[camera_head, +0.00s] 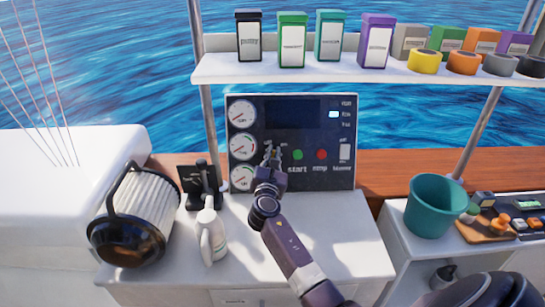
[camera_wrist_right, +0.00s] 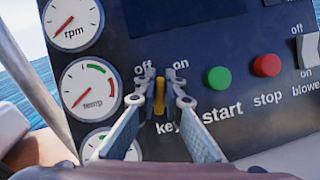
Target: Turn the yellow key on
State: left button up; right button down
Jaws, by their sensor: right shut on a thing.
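The yellow key (camera_wrist_right: 159,96) stands upright in the dark control panel (camera_head: 312,112), between the "off" and "on" labels in the right wrist view. My right gripper (camera_wrist_right: 160,88) is shut on the key, one finger at each side of it. In the head view my right gripper (camera_head: 273,158) reaches up to the panel and hides the key. My left gripper is not in view.
A green start button (camera_wrist_right: 218,79) and a red stop button (camera_wrist_right: 266,64) sit right of the key. Gauges (camera_head: 242,113) line the panel's left side. A white bottle (camera_head: 211,236) and a large filter (camera_head: 142,215) stand left of my arm. A shelf (camera_head: 330,73) runs above.

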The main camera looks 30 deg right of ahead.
jog(key=m+g, duration=0.1)
jog(key=m, duration=0.2)
jog(key=m+g+h+b, duration=0.1)
jog(key=m, duration=0.1)
jog(key=shift+s+d+f+m, duration=0.1)
jog(key=shift+f+m, duration=0.1)
jog(key=shift+m, duration=0.2)
jog(key=shift+s+f+m+g, duration=0.1)
jog(key=shift+m+g, duration=0.45)
jog(key=shift+m, duration=0.6)
jog(key=shift+s+m+g, duration=0.1)
jog(key=shift+m+g, duration=0.45)
jog(key=shift+m, duration=0.6)
jog(key=shift+d, duration=0.1)
jog(key=c, duration=2)
grip_release()
jog(key=shift+h, duration=0.3)
jog(key=shift+c, duration=0.2)
jog(key=v, duration=0.7)
jog(key=shift+a, duration=0.25)
